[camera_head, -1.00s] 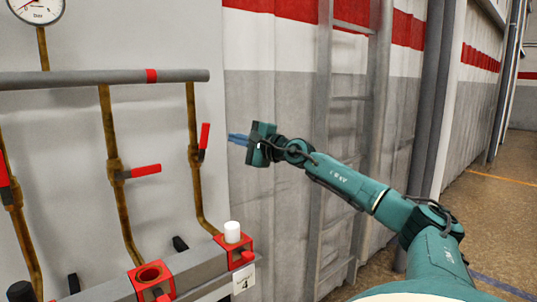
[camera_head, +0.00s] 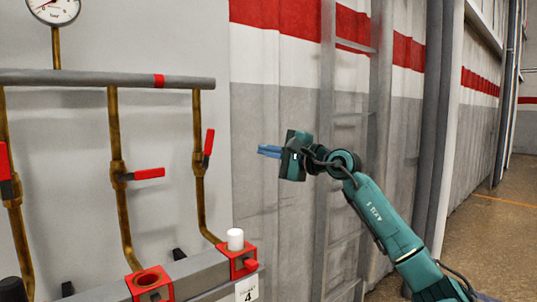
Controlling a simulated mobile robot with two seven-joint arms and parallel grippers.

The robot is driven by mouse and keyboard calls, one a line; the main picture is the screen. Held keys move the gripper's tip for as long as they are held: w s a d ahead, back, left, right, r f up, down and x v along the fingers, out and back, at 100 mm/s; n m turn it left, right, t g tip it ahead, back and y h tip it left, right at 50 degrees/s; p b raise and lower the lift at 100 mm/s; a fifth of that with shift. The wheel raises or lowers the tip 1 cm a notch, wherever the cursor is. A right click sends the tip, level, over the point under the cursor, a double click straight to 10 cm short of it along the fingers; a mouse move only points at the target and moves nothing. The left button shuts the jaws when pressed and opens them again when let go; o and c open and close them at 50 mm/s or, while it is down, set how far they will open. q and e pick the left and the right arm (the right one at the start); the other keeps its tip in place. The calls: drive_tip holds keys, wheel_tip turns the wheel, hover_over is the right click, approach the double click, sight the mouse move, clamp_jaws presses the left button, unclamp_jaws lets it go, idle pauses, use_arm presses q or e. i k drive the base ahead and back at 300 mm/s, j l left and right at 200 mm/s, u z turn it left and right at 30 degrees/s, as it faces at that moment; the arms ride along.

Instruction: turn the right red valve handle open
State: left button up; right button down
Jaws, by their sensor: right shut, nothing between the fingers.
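The right red valve handle (camera_head: 208,142) stands nearly upright beside its brass pipe (camera_head: 199,185), in line with the pipe. The middle red handle (camera_head: 149,173) points sideways to the right, across its pipe. Another red handle (camera_head: 5,160) is upright at the left edge. My right gripper (camera_head: 260,151) has its blue fingers together with nothing between them. It points left toward the right handle, with a clear gap between fingertips and handle. My left gripper is not in view.
A grey horizontal pipe (camera_head: 110,80) with a gauge (camera_head: 55,8) runs above the valves. Below is a grey rail with red sockets (camera_head: 150,281), a white cylinder (camera_head: 235,239) and a label "4" (camera_head: 247,289). A ladder (camera_head: 350,150) stands behind my right arm.

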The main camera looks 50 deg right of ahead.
sight(209, 144)
drive_tip(key=k, duration=1)
